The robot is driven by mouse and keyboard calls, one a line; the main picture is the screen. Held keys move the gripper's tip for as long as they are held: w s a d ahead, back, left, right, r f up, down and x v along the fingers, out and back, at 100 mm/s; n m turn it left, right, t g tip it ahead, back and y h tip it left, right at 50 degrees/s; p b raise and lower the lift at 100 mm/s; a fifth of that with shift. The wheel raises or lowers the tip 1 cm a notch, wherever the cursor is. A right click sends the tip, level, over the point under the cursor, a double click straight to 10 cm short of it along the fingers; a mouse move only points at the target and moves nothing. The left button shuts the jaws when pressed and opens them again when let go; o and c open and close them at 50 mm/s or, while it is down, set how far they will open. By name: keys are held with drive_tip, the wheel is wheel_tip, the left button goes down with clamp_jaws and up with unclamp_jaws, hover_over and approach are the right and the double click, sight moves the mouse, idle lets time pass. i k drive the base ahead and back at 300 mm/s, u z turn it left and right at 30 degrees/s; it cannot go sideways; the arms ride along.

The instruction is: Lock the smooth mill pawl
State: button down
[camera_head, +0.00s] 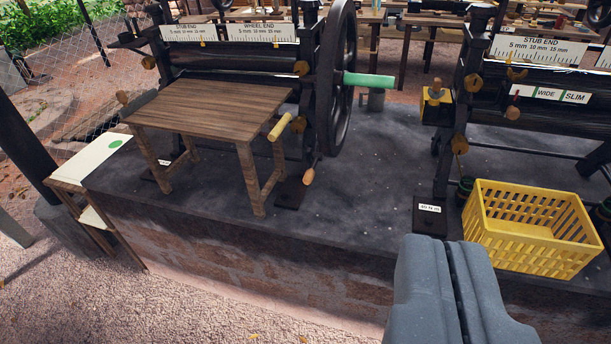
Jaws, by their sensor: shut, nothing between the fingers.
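A roller mill stands at the left, with a large black flywheel (338,80) and a pale green crank handle (369,80). A yellow handle (280,127) sticks out left of the wheel. A lever with an orange-brown wooden grip (308,177) hangs below the wheel. I cannot tell which of these is the pawl, or which mill is the smooth one. A second mill, with a black roller (560,110), is partly in view at the right. My gripper (455,245) is shut and empty in the lower right foreground, apart from both mills.
Both mills stand on a dark raised slab (350,220) with a brick front. A wooden table (205,108) stands before the left mill. A yellow crate (525,228) sits right of my gripper. The slab between table and crate is mostly clear.

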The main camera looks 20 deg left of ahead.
sight(308, 178)
drive_tip(key=u, duration=0.05)
drive_tip(key=i, duration=1)
drive_tip(key=z, duration=0.05)
